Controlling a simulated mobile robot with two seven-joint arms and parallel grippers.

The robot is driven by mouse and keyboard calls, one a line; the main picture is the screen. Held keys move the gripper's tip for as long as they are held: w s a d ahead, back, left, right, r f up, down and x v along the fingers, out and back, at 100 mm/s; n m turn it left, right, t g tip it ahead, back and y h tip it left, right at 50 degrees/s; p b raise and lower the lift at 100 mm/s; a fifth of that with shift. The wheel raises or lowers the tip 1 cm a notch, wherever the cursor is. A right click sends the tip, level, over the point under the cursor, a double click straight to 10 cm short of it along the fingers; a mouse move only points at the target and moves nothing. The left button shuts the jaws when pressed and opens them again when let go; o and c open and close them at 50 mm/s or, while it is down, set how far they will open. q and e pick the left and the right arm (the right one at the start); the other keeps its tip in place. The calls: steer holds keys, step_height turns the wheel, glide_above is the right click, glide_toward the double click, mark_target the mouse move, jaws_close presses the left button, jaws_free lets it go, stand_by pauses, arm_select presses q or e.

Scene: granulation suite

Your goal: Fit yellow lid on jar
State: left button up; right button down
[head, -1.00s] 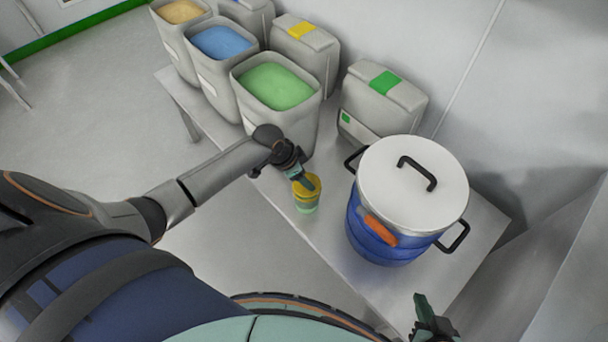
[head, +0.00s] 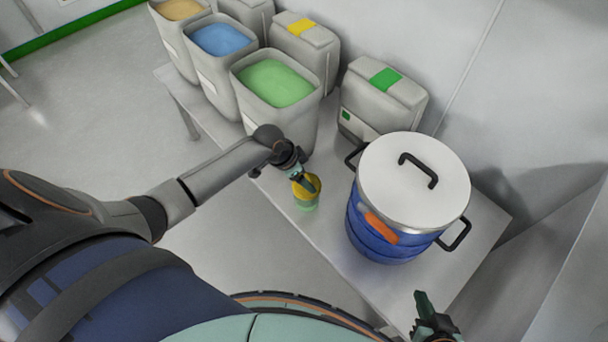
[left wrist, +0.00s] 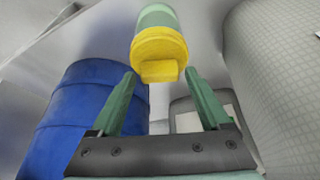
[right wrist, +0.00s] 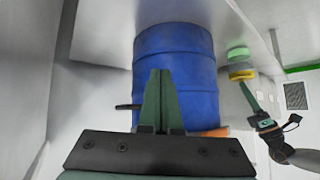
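The pale green jar (head: 306,206) stands upright on the table near its front edge. The yellow lid (head: 298,191) is on top of the jar, and the left wrist view shows its raised yellow tab (left wrist: 159,71) facing my gripper. I cannot tell whether it is fully seated. My left gripper (head: 312,186) is above the lid. Its fingers (left wrist: 163,85) are apart, one on each side of the tab, with visible gaps and nothing between them. My right gripper (right wrist: 160,75) is shut and empty, away from the jar, low at the right in the head view (head: 422,298).
A large blue drum (head: 375,240) with a white handled lid (head: 400,195) stands right of the jar. Open bins of green (head: 275,85), blue (head: 222,41) and tan material stand behind. A grey canister (head: 380,105) is at the back. Bare table (head: 325,225) lies between jar and drum.

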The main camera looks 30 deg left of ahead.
arm_select(q)
steer(key=shift+o, duration=0.8)
arm_select(e)
steer(key=shift+s, duration=0.2)
steer(key=shift+f, duration=0.1)
arm_select(q)
steer(key=p+v, duration=0.2)
steer(key=v, duration=0.4)
step_height(320, 180, up, 6)
steer(key=p, duration=0.2)
glide_above(296, 188)
steer(key=s+a, duration=0.1)
steer(key=s, duration=0.1)
steer(key=shift+a, duration=0.2)
arm_select(e)
steer(key=shift+s+d+r, duration=0.15)
steer(key=shift+d+r, duration=0.3)
steer(key=shift+r, duration=0.1)
steer(key=shift+s+d+r, duration=0.15)
steer(key=shift+d+r, duration=0.25)
steer(key=shift+r, duration=0.15)
